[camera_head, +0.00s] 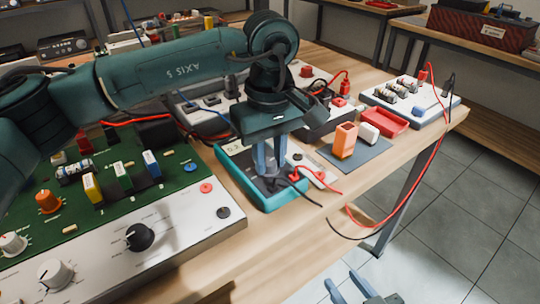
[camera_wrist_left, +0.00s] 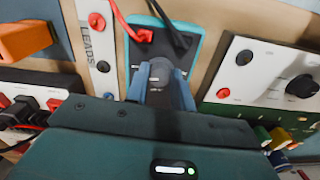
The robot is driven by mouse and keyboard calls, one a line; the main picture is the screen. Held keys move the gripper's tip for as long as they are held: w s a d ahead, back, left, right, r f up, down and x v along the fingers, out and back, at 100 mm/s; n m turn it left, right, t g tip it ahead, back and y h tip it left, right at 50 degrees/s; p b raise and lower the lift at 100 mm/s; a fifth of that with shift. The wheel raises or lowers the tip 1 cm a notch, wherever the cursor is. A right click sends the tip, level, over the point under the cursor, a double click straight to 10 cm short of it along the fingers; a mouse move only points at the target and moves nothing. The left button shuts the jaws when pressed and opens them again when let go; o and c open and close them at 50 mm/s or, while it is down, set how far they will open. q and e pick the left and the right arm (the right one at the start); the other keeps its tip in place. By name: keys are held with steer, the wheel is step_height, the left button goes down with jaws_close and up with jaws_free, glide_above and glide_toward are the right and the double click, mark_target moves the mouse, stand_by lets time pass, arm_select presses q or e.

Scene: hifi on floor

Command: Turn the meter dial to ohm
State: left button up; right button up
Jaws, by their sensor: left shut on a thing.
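The meter (camera_head: 228,160) is a teal-framed box with a dark face, lying on the bench below my left arm. It also shows in the left wrist view (camera_wrist_left: 197,42). My left gripper (camera_head: 270,172) points down over the meter face. In the left wrist view its blue-grey fingers are shut on the round grey dial (camera_wrist_left: 160,72), one on each side. The dial is hidden by the fingers in the head view. Its marks are too small to read. My right gripper (camera_head: 349,288) is at the bottom edge of the head view, fingers apart and empty, over the floor.
A green circuit board with a white knob panel (camera_head: 170,235) is left of the meter. A strip marked LEADS (camera_wrist_left: 98,50) is beside the meter. An orange block (camera_head: 344,140) stands beyond.

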mark_target(270, 162)
arm_select(q)
steer(key=shift+m, duration=0.6)
steer(key=o, duration=1)
arm_select(e)
steer(key=shift+f, duration=0.1)
arm_select(q)
step_height(270, 162, up, 13)
steer(key=p, duration=0.2)
steer(key=shift+r, duration=0.15)
arm_select(e)
steer(key=shift+s+d+r+m, duration=0.15)
steer(key=shift+d+r, duration=0.1)
steer(key=shift+r, duration=0.4)
steer(key=shift+s+d+r+m, duration=0.1)
steer(key=shift+d+r+m, duration=0.1)
steer(key=shift+r, duration=0.4)
steer(key=shift+f, duration=0.15)
